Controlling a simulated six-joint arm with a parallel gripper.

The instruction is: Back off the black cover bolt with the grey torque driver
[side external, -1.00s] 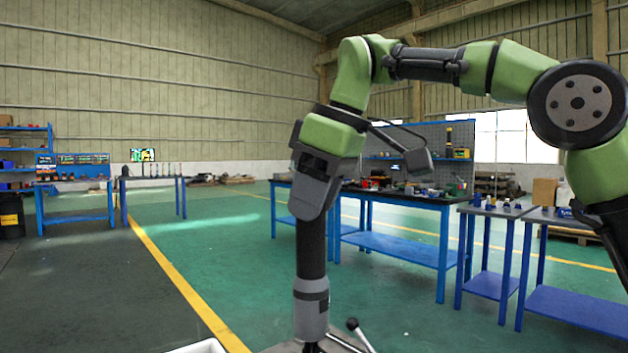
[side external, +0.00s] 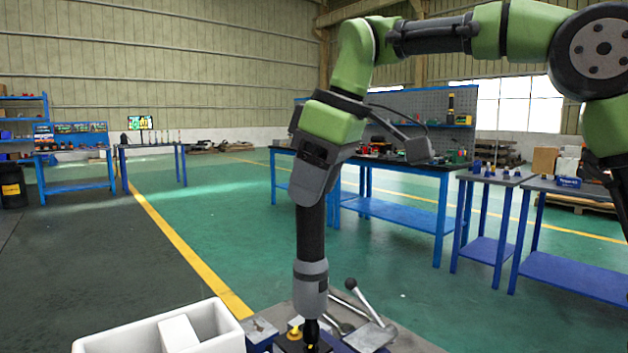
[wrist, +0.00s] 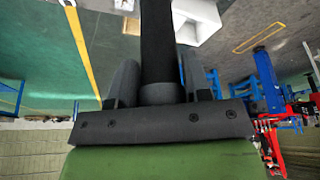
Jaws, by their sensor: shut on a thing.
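My gripper (side external: 318,168) is shut on the torque driver (side external: 311,270), which hangs upright below it with a black shaft and a grey collar. In the wrist view the driver's dark shaft (wrist: 158,45) runs up from between the gripper fingers (wrist: 160,88). The driver's lower tip reaches down to a dark fixture with a yellow part (side external: 295,328) at the bottom edge of the side view. The black cover bolt cannot be made out there, so I cannot tell whether the tip touches it.
A white bin (side external: 160,335) stands left of the fixture. A lever with a dark ball knob (side external: 351,284) rises just right of the driver, beside a metal block (side external: 371,336). Blue workbenches (side external: 395,165) stand behind, with open green floor between.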

